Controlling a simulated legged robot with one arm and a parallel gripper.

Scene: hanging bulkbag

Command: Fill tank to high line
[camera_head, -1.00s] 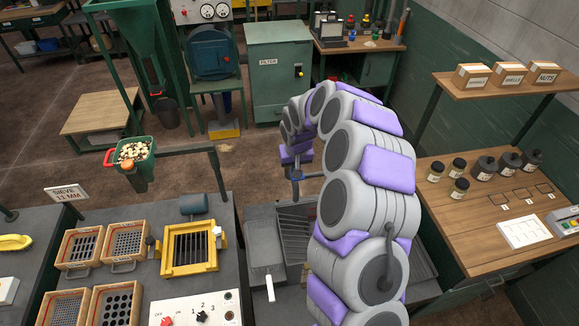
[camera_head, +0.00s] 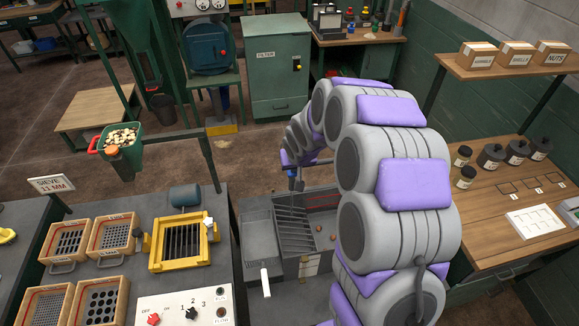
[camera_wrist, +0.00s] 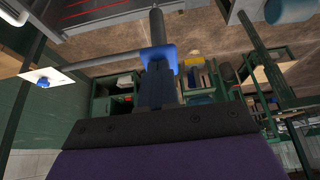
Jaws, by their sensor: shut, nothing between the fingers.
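A grey metal tank (camera_head: 268,262) stands low in the middle of the head view. It has a slatted grid, red lines on an inner wall (camera_head: 325,198) and a few small brown lumps inside. Red lines also show at the top of the wrist view (camera_wrist: 100,15). My gripper (camera_head: 291,172) is above the tank's far side, beside a blue fitting on a grey pipe. In the wrist view, my gripper (camera_wrist: 158,85) is shut and empty, pointing at the blue fitting (camera_wrist: 158,58); contact is unclear. My arm hides the tank's right side. No liquid level can be made out.
A bench at left holds sieve trays (camera_head: 110,237), a yellow frame (camera_head: 183,243) and a control panel (camera_head: 185,308). A green bucket (camera_head: 122,143) hangs beyond it. A wooden bench (camera_head: 490,235) with bottles stands right. Brown floor behind the tank is clear.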

